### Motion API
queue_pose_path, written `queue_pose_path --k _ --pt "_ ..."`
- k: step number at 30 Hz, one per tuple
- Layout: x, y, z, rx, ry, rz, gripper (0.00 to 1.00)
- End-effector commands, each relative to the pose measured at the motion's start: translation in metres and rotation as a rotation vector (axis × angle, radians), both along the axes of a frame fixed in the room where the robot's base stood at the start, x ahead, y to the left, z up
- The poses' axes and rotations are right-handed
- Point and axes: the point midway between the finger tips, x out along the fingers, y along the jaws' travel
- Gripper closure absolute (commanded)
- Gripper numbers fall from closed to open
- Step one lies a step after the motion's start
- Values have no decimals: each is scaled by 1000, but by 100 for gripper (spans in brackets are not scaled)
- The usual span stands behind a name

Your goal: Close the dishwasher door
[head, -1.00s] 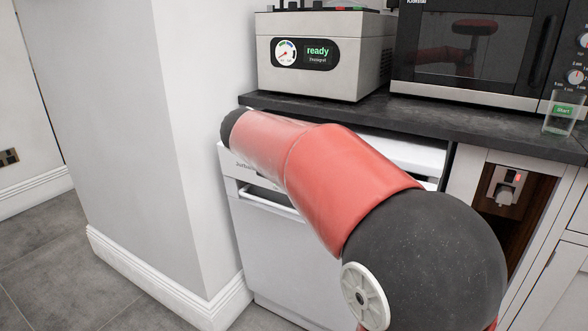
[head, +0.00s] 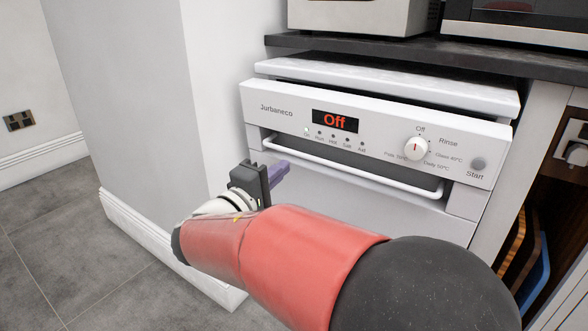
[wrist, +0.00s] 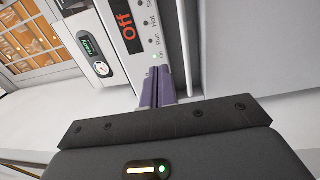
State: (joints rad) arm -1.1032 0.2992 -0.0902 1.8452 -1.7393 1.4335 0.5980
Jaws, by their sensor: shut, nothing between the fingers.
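The white dishwasher door (head: 350,200) stands near upright under the dark worktop. Its control panel (head: 270,108) reads "Off", and its top edge sits a little forward of the white dishwasher top (head: 390,85). I cannot tell whether it is latched. A white bar handle (head: 350,170) crosses the recess below the panel. My gripper (head: 284,170) has purple fingers, shut and empty, in front of the left end of the handle. In the wrist view the fingers (wrist: 157,88) point at the panel (wrist: 135,35), beside the handle; contact cannot be told.
A white wall corner (head: 212,120) stands close on the left of the dishwasher. The worktop (head: 400,58) overhangs above, bearing a steel appliance (head: 365,15) and a microwave (head: 520,30). An open nook with boards (head: 535,270) is on the right. Grey floor (head: 60,240) is free at left.

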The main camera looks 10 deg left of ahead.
Motion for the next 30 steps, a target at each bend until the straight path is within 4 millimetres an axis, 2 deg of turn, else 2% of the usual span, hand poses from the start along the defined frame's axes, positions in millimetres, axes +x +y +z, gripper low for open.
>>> queue_pose_path --k 9,15,21,30 --pt "66 -25 6 -1 1 -5 100" --pt "96 -36 9 -1 2 -4 100" --pt "109 -40 10 -1 2 -2 100" --pt "110 -40 10 -1 2 -2 100"
